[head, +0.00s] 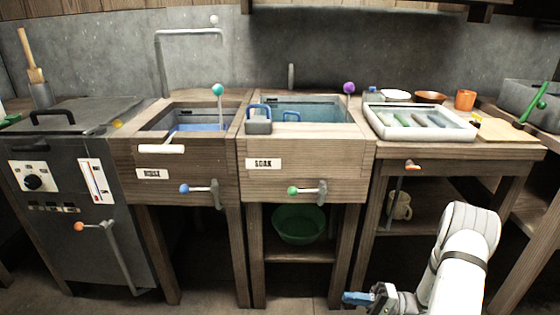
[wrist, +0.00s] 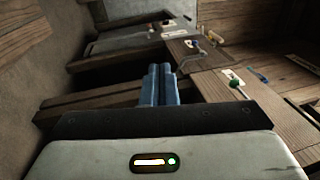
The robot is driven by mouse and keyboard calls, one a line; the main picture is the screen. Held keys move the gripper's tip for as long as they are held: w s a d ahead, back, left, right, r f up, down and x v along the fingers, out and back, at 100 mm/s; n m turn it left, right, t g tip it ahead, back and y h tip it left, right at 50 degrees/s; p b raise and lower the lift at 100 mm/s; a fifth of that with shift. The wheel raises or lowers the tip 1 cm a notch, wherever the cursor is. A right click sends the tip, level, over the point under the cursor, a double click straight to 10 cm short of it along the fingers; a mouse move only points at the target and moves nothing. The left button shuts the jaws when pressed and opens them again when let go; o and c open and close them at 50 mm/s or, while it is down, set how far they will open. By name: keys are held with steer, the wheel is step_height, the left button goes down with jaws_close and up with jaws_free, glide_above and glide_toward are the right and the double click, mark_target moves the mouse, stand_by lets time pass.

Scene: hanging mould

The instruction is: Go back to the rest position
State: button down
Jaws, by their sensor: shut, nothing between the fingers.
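My gripper (head: 352,298) is low at the bottom of the head view, in front of the wooden stands and right of centre. In the wrist view its two blue fingers (wrist: 159,84) lie side by side, shut with nothing between them. My white arm bends down to it from the right. The gripper appears apart from the furniture.
The rinse sink (head: 190,150) and soak sink (head: 303,186) stand behind, with levers sticking out in front. A metal machine (head: 60,180) is at left. A side table (head: 450,150) holds a tray (head: 418,134). A green basin (head: 299,224) sits on the shelf below the soak sink.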

steer(key=s+a+r+h+p, duration=0.1)
steer(key=s+r+h+p, duration=0.4)
steer(key=r+p, duration=0.6)
steer(key=s+a+r+n+h+p, duration=0.1)
steer(key=s+r+h+p, duration=0.5)
steer(key=r, duration=2.1)
steer(key=s+a+r+h+p, duration=0.3)
steer(key=r+h+p, duration=0.6)
steer(key=r+p, duration=0.7)
step_height(320, 180, up, 3)
steer(key=s, duration=0.2)
steer(key=shift+s+t, duration=0.4)
steer(key=shift+d+r, duration=0.1)
steer(key=shift+d, duration=0.05)
